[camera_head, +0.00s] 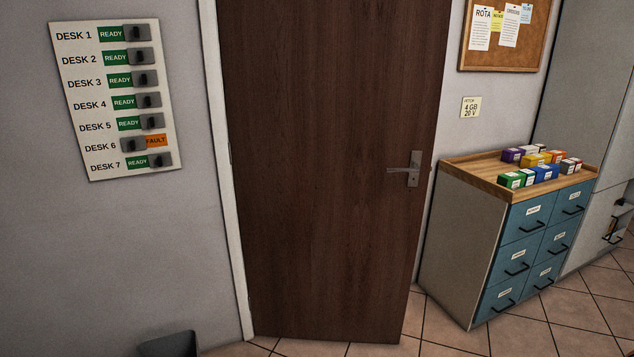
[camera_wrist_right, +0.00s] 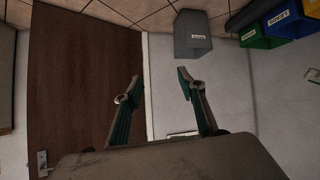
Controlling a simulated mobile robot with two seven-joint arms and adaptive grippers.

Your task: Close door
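The dark brown wooden door (camera_head: 325,170) stands in the middle of the head view. It looks partly open: its bottom edge on the handle side sits out in front of the wall line. A metal lever handle (camera_head: 408,169) is on its right side. The door (camera_wrist_right: 80,80) also shows at the left of the right wrist view, with the handle (camera_wrist_right: 42,162) in the lower left corner. My right gripper (camera_wrist_right: 160,77) is open and empty, with its fingers apart from the door. Neither gripper shows in the head view.
A blue-drawer cabinet (camera_head: 535,245) with small coloured boxes on top stands right of the door. A grey bin (camera_wrist_right: 192,36) is by the wall; bins with labels (camera_wrist_right: 282,22) stand beyond it. A desk status board (camera_head: 115,100) hangs left. Tiled floor (camera_head: 440,325) shows right of the door.

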